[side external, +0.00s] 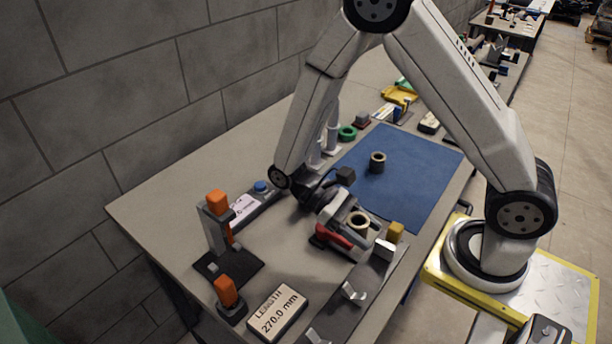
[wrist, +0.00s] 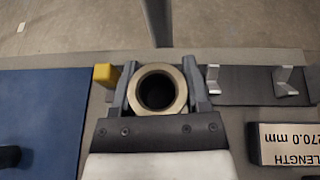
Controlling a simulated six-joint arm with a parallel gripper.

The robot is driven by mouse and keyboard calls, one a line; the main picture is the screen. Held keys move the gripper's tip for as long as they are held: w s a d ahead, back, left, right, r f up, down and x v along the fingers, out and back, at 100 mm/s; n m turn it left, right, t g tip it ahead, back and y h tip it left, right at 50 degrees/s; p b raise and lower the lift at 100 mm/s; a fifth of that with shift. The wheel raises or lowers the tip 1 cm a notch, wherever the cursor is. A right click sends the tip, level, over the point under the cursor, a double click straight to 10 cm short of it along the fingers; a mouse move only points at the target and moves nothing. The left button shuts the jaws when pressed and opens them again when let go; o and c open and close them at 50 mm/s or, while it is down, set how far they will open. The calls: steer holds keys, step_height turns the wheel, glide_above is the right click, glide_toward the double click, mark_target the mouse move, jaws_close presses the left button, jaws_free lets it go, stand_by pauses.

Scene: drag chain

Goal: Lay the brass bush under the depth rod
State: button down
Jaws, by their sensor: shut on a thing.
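The brass bush (side external: 351,229) is a short pale-brass ring between the fingers of my gripper (side external: 358,222), which is shut on it. In the wrist view the bush (wrist: 133,91) sits between the two grey fingers, its open bore facing the camera. A stand with an orange-topped post (side external: 218,225) rises from a dark base plate (side external: 246,268) at the left of the table. It appears to carry the depth rod, but the rod's lower end is hard to make out. My gripper is to the right of this stand and apart from it.
A darker bush (side external: 377,168) stands on the blue mat (side external: 425,160). A rail with metal clips (side external: 352,293) runs along the near edge, with a yellow block (side external: 396,232) close to my gripper. A LENGTH 270.0 mm display (side external: 277,312) and an orange-handled item (side external: 227,293) stand in front.

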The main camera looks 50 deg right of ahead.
mark_target(239, 269)
steer(key=w+a+r+m+t+y, duration=0.5)
steer(key=w+a+m+t+y, duration=0.5)
steer(key=w+m+t+y, duration=0.6)
steer(key=shift+s+f+m+g+h, duration=0.2)
steer(key=shift+s+f+m+g, duration=0.3)
steer(key=shift+f, duration=0.95)
steer(key=shift+s+f+m+g+h, duration=0.25)
steer(key=shift+s+f+g, duration=0.4)
steer(key=shift+f, duration=0.75)
steer(key=shift+s+f+m+g+h, duration=0.15)
steer(key=shift+s+f+m+g, duration=0.2)
steer(key=shift+f+g, duration=0.75)
steer(key=shift+f+t, duration=0.3)
steer(key=shift+t, duration=0.05)
steer(key=shift+f, duration=0.15)
steer(key=shift+w+a+f, duration=0.2)
steer(key=shift+f, duration=0.4)
steer(key=shift+w+a+f, duration=0.25)
steer(key=shift+f, duration=0.3)
steer(key=shift+w+a+f, duration=0.2)
steer(key=shift+f, duration=0.4)
steer(key=shift+w+a+f, duration=0.15)
steer(key=shift+w+a, duration=0.8)
steer(key=shift+w+a+f, duration=0.15)
steer(key=shift+w+a, duration=0.75)
steer(key=shift+w, duration=0.05)
steer(key=shift+w+a, duration=0.15)
